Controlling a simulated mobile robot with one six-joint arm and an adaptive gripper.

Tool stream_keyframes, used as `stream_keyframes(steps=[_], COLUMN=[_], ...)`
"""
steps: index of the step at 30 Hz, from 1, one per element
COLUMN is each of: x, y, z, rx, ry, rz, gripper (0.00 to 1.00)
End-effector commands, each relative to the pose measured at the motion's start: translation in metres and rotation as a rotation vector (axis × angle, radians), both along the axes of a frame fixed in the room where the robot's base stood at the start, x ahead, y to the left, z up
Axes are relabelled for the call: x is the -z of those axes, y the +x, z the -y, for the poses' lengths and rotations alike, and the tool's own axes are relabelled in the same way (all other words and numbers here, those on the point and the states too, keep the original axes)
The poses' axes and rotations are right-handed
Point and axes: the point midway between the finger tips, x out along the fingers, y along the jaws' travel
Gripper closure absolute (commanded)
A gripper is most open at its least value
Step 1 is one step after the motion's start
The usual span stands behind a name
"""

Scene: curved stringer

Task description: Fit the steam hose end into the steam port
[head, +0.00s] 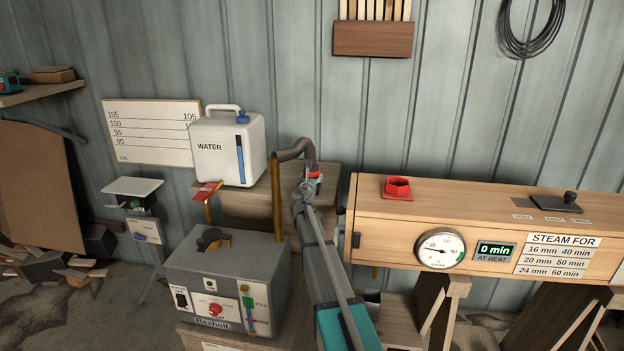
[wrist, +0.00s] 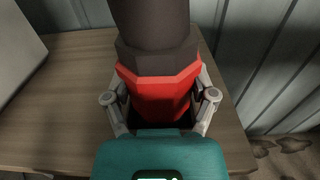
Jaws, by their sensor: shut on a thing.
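The steam hose (head: 296,150) is dark grey and arches from a brass pipe on the boiler to my gripper. Its red hose end (wrist: 160,92) fills the middle of the wrist view, with the dark hose above it. My gripper (head: 312,180) is shut on the red end, one finger on each side, over a wooden stand behind the boiler. Only a little red shows there in the head view. The steam port (head: 398,186) is a red, open-topped fitting on the steam box lid, to the right of my gripper and apart from it. The hose end's mouth is hidden.
The boiler (head: 230,290) stands at front left, its brass pipe (head: 277,200) rising left of my gripper. A white water can (head: 228,155) sits on the wooden stand (head: 250,203). The long steam box (head: 480,205) carries a gauge. Space above its lid is clear.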

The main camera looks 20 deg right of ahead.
Motion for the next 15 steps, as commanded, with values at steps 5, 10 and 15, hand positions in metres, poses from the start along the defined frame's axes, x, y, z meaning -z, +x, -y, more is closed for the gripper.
stream_keyframes(steps=[5,10,15], x=[-0.0001,-0.0003,-0.0034], y=[-0.0001,-0.0001,-0.0001], z=[0.0003,0.0004,0.0004], rx=[0.0,0.0,0.0], ry=[0.0,0.0,0.0], rz=[0.0,0.0,0.0], gripper=[0.82,0.82,0.82])
